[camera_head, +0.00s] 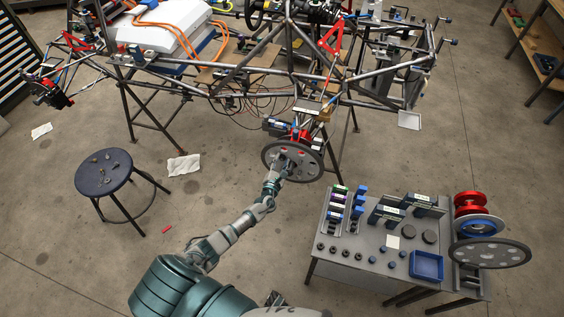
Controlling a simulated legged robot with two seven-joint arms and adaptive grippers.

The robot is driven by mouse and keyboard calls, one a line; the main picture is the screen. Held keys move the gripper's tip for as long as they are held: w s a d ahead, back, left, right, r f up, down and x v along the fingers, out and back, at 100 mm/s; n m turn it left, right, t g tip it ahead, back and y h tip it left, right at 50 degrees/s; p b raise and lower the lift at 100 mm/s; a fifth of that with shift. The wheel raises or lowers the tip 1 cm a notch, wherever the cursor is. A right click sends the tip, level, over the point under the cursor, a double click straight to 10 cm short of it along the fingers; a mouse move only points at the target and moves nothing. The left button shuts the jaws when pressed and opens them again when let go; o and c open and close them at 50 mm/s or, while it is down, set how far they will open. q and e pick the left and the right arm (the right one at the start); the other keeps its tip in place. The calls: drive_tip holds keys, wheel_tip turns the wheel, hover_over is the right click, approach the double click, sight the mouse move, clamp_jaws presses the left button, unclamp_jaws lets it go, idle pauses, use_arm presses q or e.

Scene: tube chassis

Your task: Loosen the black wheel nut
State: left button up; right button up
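A grey wheel disc (316,165) with round holes is mounted at the near corner of the tube chassis (235,72). My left arm reaches up from the bottom of the view to this disc. My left gripper (284,163) is at the middle of the disc, in front of the hub. The black wheel nut cannot be made out; the gripper covers the hub area. The fingers are too small to tell whether they are open or shut, or whether they touch the nut. I cannot make out my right gripper.
A dark round stool (104,185) with small parts stands at the left. The floor between stool and wheel is mostly clear.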

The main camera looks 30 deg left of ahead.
use_arm(q)
drive_tip(key=shift+s+a+f, duration=0.2)
drive_tip(key=shift+a+f, duration=0.05)
drive_tip(key=shift+f, duration=0.2)
clamp_jaws()
drive_tip(key=n+b, duration=0.3)
drive_tip(key=n, duration=0.1)
drive_tip(key=shift+f, duration=0.25)
drive_tip(key=shift+r+n, duration=0.2)
drive_tip(key=shift+n, duration=0.3)
drive_tip(key=shift+w+r, duration=0.15)
drive_tip(key=shift+r, duration=0.15)
